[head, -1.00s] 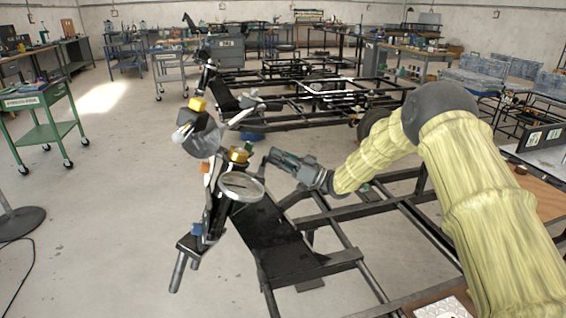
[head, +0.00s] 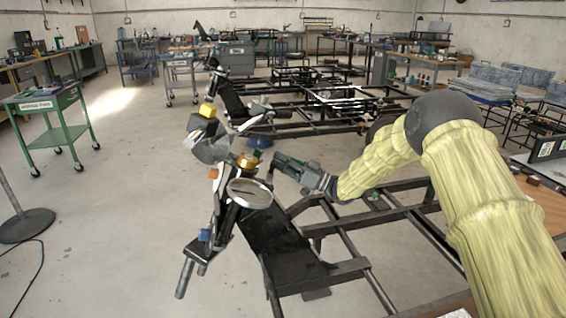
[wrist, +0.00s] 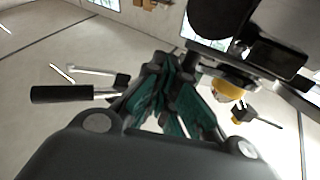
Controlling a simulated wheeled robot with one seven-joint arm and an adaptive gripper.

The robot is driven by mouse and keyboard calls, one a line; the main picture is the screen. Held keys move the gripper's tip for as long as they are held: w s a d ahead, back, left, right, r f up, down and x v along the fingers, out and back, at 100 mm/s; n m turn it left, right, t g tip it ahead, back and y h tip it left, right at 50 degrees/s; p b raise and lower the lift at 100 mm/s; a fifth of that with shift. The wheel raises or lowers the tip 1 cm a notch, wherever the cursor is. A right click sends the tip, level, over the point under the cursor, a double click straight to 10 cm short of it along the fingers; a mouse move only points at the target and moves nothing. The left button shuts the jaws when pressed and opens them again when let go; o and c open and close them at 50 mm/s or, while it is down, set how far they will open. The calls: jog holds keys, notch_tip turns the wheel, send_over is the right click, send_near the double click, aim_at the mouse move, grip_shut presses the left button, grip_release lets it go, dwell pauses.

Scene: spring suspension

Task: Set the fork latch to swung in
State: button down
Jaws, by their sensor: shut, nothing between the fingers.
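The spring suspension assembly (head: 228,212) stands upright at the front of a black frame in the head view. I cannot tell for certain which part is the fork latch. My gripper (head: 278,160) is shut and empty, just right of the gold cap and pointing left; contact cannot be told. In the wrist view the closed teal-lined fingers (wrist: 167,100) lie left of a gold ring (wrist: 228,90) and a small black knob (wrist: 241,114).
A black-handled rod (wrist: 62,94) shows left in the wrist view. A green cart (head: 62,134) and a round stand base (head: 25,225) are at left.

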dwell(0.8)
jog(key=shift+d, duration=0.1)
jog(key=w+d+f+b, duration=0.1)
jog(key=w+d+f, duration=0.1)
jog(key=d, duration=0.4)
jog(key=w+d+f, duration=0.1)
jog(key=d+f, duration=0.2)
jog(key=d, duration=0.3)
jog(key=shift+w+f+b, duration=0.25)
jog(key=shift+w+b, duration=0.1)
jog(key=shift+w, duration=0.05)
jog(key=shift+d, duration=0.1)
